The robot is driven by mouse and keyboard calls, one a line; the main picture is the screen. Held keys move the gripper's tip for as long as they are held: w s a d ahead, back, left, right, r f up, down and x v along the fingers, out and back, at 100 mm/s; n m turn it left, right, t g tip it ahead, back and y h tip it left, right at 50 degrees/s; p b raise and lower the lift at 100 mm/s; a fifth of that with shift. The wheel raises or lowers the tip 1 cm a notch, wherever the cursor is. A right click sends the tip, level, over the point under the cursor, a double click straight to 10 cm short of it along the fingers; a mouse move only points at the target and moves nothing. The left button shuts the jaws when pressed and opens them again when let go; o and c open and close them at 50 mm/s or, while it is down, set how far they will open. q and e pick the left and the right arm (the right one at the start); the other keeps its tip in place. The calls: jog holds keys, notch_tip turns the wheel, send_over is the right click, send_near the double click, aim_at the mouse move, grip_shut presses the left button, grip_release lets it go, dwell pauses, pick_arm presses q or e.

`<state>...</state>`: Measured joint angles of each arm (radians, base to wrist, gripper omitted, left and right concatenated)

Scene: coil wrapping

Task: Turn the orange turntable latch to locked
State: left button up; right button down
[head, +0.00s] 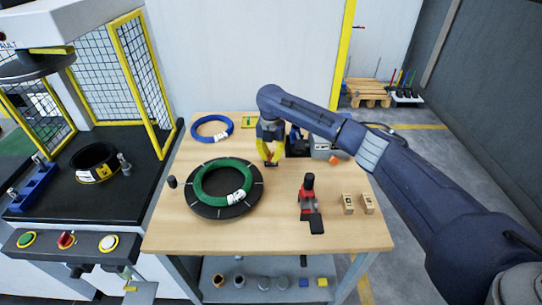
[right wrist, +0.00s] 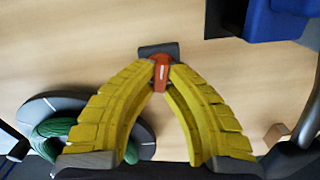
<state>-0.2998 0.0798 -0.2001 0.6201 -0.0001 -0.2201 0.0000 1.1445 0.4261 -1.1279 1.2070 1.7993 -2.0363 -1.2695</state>
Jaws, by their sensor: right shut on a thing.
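My right gripper (head: 270,160) is at the turntable's upper right side in the head view. Its yellow fingers (right wrist: 162,85) are shut on the orange latch, their tips on either side of it. The turntable (head: 224,212) carries a green coil (head: 205,191) with a white label. In the head view the latch is mostly hidden by the fingers. My left gripper is not in view.
A blue coil (head: 212,137) lies at the back left of the wooden table (head: 270,235). A red and black tool (head: 309,196) and two small wooden blocks (head: 348,204) stand at the right. A dark blue device (head: 298,142) is behind the gripper. The table's front middle is clear.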

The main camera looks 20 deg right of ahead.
aim_at(270, 154)
jog(key=m, duration=0.7)
jog(key=shift+w+a, duration=0.1)
jog(key=shift+w, duration=0.05)
jog(key=m, duration=0.3)
jog(key=shift+m, duration=0.4)
jog(key=shift+w+m, duration=0.2)
jog(key=shift+m, duration=1.9)
jog(key=c, duration=1.4)
grip_release()
jog(key=shift+c, duration=0.2)
notch_tip(270, 154, up, 12)
